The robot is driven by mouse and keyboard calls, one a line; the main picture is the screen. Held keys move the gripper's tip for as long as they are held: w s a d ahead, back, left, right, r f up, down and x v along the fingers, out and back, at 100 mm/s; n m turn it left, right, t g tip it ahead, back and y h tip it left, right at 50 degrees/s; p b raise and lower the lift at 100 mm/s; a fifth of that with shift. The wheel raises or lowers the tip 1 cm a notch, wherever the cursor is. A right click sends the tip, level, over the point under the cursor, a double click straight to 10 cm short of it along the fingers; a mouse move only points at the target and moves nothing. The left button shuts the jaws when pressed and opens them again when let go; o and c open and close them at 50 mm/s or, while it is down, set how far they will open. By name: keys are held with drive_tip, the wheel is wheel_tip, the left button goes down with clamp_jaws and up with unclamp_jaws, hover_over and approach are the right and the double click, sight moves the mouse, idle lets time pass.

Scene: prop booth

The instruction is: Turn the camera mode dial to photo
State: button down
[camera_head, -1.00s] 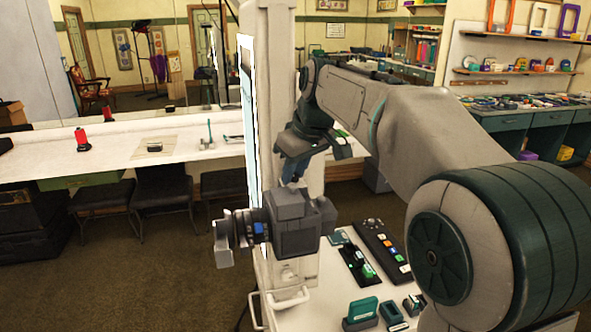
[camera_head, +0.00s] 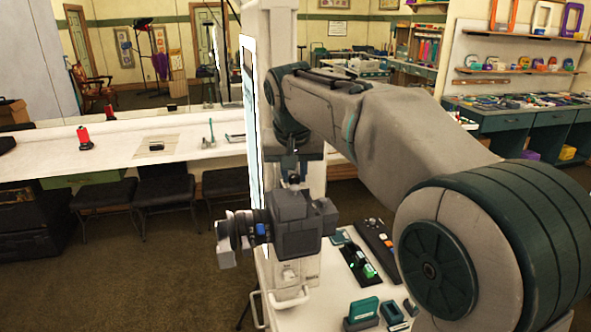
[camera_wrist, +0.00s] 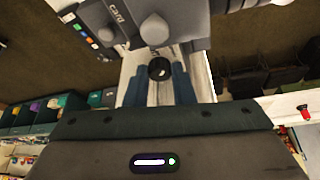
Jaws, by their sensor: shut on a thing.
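The dark grey camera (camera_head: 297,238) stands on a white cart, its lens (camera_head: 240,230) pointing left. It fills the top of the wrist view (camera_wrist: 185,22). My gripper (camera_head: 293,182) reaches down from above onto the camera's top. In the wrist view, its two blue-grey fingers (camera_wrist: 160,86) are closed around a small round black mode dial (camera_wrist: 159,69). The dial's marks are too small to read, so its setting cannot be told. In the head view, my wrist and fingers hide the dial.
The white cart (camera_head: 282,303) also holds a dark control panel (camera_head: 376,238), a small black tray with green pieces, and several green-grey blocks (camera_head: 362,312). A tall lit mirror panel (camera_head: 250,120) stands close behind my gripper. The long white counter (camera_head: 185,143) is at left.

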drive_tip(key=shift+a+m+h, duration=0.15)
drive_tip(key=shift+m+h, duration=0.45)
drive_tip(key=shift+m, duration=1)
drive_tip(key=shift+m+p, duration=0.3)
drive_tip(key=c, duration=1.2)
unclamp_jaws()
drive_tip(key=shift+c, duration=0.2)
drive_tip(key=shift+r, duration=0.1)
drive_tip(key=v, duration=1.3)
drive_tip(key=shift+a+r, duration=0.2)
drive_tip(key=shift+r, duration=0.15)
drive_tip(key=shift+w, duration=0.1)
